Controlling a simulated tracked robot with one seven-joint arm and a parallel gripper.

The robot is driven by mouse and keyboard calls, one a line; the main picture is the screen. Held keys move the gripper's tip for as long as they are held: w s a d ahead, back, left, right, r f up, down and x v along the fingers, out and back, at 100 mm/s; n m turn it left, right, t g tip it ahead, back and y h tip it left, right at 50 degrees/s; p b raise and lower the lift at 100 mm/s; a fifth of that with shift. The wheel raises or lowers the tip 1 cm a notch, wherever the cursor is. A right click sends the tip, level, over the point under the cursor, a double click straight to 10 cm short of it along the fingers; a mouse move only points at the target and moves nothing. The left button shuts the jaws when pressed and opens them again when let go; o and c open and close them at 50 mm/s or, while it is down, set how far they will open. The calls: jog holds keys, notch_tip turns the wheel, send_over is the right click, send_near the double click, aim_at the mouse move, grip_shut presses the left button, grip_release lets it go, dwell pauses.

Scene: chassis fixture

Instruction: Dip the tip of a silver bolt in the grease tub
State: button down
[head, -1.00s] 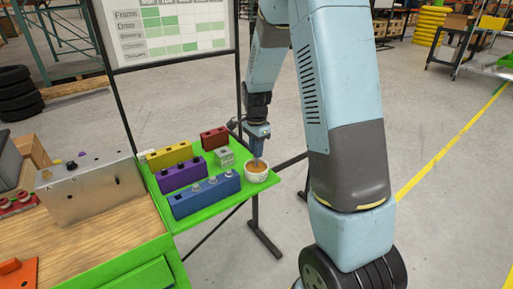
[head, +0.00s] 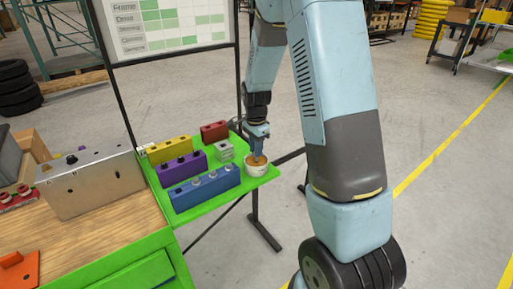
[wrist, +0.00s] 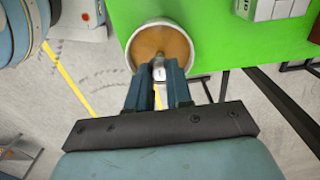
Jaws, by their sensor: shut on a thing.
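The grease tub (head: 257,170) is a small white bowl with brown-orange grease, standing near the right corner of the green shelf. It also shows in the wrist view (wrist: 160,28), just beyond the fingertips. My gripper (head: 257,157) is directly above the tub, pointing down. In the wrist view my gripper (wrist: 159,72) is shut on a silver bolt (wrist: 159,73), of which a small part shows between the fingers. The bolt's tip is hidden, so I cannot tell whether it touches the grease.
Blue (head: 205,190), purple (head: 181,170), yellow (head: 169,152) and red (head: 214,132) blocks stand on the green shelf (head: 215,208), left of the tub. A small grey block (head: 225,152) is close to the tub. A metal box (head: 90,181) stands on the wooden bench (head: 95,232).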

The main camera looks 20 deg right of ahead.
jog(key=shift+r, duration=3.25)
jog(key=shift+s, duration=0.1)
